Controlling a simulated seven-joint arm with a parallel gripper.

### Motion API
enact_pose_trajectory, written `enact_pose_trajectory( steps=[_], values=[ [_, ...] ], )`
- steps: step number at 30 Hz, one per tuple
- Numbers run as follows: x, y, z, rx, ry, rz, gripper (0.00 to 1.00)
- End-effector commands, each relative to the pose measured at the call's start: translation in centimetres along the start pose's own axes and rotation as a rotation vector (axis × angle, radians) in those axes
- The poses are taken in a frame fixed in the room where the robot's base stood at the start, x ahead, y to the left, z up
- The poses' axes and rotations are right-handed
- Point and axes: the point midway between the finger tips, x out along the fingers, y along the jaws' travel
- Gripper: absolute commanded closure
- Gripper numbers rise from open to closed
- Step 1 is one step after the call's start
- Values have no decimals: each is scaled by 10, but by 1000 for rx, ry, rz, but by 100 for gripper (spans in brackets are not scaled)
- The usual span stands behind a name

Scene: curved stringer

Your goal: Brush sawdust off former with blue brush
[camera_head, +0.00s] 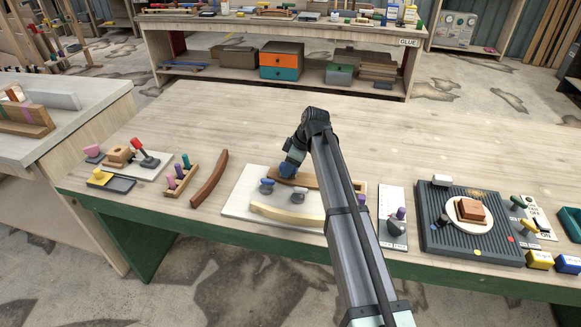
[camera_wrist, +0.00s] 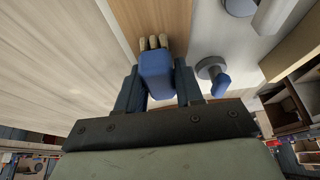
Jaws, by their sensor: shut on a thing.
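My gripper (camera_head: 288,168) is shut on the blue brush (camera_wrist: 157,76), which sits between its two fingers in the wrist view. The brush's pale bristles point away from the gripper, over a brown wooden piece (camera_wrist: 160,20), apparently the former. I cannot tell whether they touch it. In the head view this brown curved piece (camera_head: 305,181) lies at the back of a white board (camera_head: 240,196), partly hidden by my arm. No sawdust can be made out. A pale curved strip (camera_head: 285,215) lies at the board's front.
Two blue-topped clamps (camera_head: 267,187) stand between the brown piece and the pale strip. A brown curved strip (camera_head: 209,179) and a peg rack (camera_head: 181,178) are to the left. A dark ribbed tray (camera_head: 435,235) is to the right. The table's back is clear.

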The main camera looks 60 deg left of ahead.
Motion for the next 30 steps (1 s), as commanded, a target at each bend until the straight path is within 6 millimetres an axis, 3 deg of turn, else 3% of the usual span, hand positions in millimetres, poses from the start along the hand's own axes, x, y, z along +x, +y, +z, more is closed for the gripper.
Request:
enact_pose_trajectory(
  steps=[30],
  values=[
    [-36,-1,88,2,-2,0,92]
  ],
)
